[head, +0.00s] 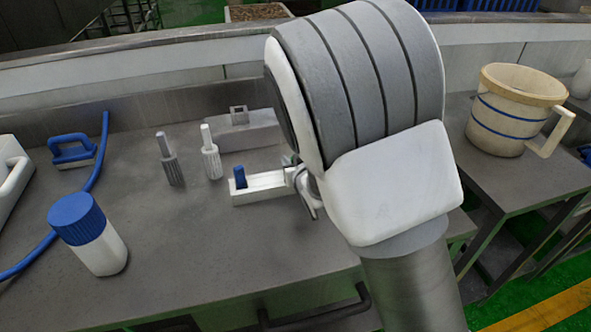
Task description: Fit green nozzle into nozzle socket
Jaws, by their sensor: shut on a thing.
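My gripper (304,188) is at the right end of a low white block (262,189) on the grey bench, partly hidden behind my own arm. A small greenish bit (289,160) shows at the gripper, likely the green nozzle; most of it is hidden. The gripper is shut on it. I cannot tell whether the nozzle touches the block or is held above it. A blue nozzle-like piece (240,177) stands upright at the left end of the block. I cannot tell for certain which part is the nozzle socket.
A grey piece (170,160) and a white piece (211,155) stand left of the block. A grey box (248,132) sits behind. A blue-capped bottle (98,245), blue hose (92,184) and blue-handled item (72,153) are at left. A cream jug (505,128) stands at right.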

